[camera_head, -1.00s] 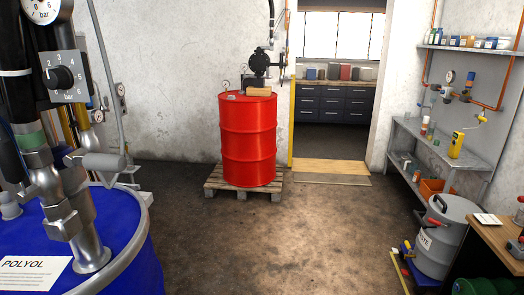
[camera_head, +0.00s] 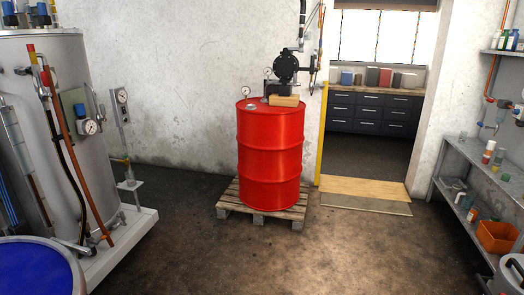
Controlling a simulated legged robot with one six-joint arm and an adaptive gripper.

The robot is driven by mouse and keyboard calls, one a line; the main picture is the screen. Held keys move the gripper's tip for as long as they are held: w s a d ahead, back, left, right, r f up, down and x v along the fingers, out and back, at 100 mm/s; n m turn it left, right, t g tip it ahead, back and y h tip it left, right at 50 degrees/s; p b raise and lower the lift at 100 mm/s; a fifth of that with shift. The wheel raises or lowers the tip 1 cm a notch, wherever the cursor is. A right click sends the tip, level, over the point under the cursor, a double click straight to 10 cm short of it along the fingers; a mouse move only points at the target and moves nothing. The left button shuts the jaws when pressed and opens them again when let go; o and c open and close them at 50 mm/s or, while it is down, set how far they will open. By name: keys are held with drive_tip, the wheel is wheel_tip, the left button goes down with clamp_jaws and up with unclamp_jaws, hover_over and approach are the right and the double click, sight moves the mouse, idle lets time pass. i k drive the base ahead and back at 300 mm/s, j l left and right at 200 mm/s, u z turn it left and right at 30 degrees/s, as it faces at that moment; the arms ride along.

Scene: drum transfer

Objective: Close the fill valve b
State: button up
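My gripper is not in view. No valve is labelled "b" in this view, so I cannot tell which fitting is fill valve b. A grey upright tank (camera_head: 85,115) stands at the left, with pipes, a red-topped lever or rod (camera_head: 42,68) and a round gauge (camera_head: 90,127) on its front. A red drum (camera_head: 270,155) stands upright on a wooden pallet (camera_head: 262,213) in the middle. A black pump-like fitting (camera_head: 286,67) and small gauges are on and above the drum's top.
A blue drum (camera_head: 35,268) fills the lower left corner. A grey plinth (camera_head: 125,245) juts out under the tank. An open doorway with dark cabinets (camera_head: 370,110) is behind right, with shelves (camera_head: 475,165) at the right edge. The middle floor (camera_head: 330,260) is clear.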

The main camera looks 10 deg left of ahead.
sight(44, 75)
drive_tip(key=i+u, duration=0.35)
drive_tip(key=i+l+u, duration=0.1)
drive_tip(key=i+u, duration=0.25)
drive_tip(key=i+l+u, duration=0.2)
drive_tip(key=i+u, duration=0.6)
drive_tip(key=i+l+u, duration=0.15)
drive_tip(key=u, duration=0.3)
drive_tip(key=i+l+u, duration=0.25)
drive_tip(key=u, duration=0.2)
drive_tip(key=k, duration=0.25)
drive_tip(key=k+l+z, duration=0.15)
drive_tip(key=z, duration=0.85)
drive_tip(key=i+l, duration=0.15)
drive_tip(key=i, duration=0.55)
drive_tip(key=i+l, duration=0.1)
drive_tip(key=i, duration=0.55)
drive_tip(key=i+u, duration=0.3)
drive_tip(key=i+l+u, duration=0.25)
drive_tip(key=i+j+u, duration=0.15)
drive_tip(key=u, duration=0.25)
drive_tip(key=i+u, duration=0.55)
drive_tip(key=u, duration=0.2)
drive_tip(key=i+u, duration=0.25)
drive_tip(key=u, duration=0.15)
drive_tip(key=i+j+u, duration=0.1)
drive_tip(key=u, duration=0.3)
drive_tip(key=i+u, duration=0.55)
drive_tip(key=u, duration=0.25)
